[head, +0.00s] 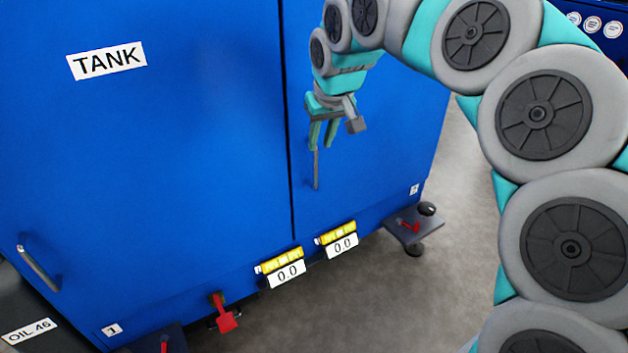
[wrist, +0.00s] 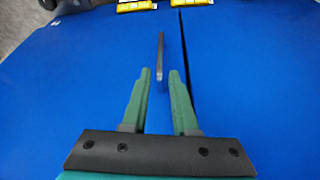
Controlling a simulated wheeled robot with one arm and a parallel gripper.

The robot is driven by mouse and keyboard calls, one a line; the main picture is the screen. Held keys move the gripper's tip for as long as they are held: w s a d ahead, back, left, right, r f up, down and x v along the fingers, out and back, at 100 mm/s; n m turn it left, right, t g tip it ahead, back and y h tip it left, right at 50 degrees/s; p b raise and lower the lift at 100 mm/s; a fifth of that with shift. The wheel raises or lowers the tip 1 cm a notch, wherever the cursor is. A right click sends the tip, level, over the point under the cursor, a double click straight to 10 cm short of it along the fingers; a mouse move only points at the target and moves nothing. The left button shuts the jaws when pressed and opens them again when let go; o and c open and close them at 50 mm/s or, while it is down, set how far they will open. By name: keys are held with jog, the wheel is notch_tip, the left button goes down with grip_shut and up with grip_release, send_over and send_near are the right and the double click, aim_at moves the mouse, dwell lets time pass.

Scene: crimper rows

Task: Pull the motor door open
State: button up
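A blue cabinet has two doors split by a dark vertical seam. The right door (head: 375,150) has a thin upright bar handle (head: 316,169); no motor label shows on it, and my arm covers its upper part. My gripper (head: 322,146) is in front of this door at the handle's upper end. In the wrist view my gripper (wrist: 160,73) is open, with green fingers apart. The handle (wrist: 160,60) shows between and beyond the fingertips, with a gap on both sides. I cannot tell how deep the fingers reach around it. The right door looks shut.
The left door (head: 150,170) bears a TANK label and its own handle (head: 38,268). Below are yellow-topped 0.0 displays (head: 286,270), a red valve lever (head: 224,315) and a foot bracket (head: 413,225). Grey floor (head: 400,300) is clear at the right.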

aim_at(315, 165)
jog(key=x, duration=1.1)
jog(key=shift+f+b, duration=0.15)
jog(key=shift+b, duration=0.15)
jog(key=shift+c, duration=0.2)
grip_shut()
dwell(0.8)
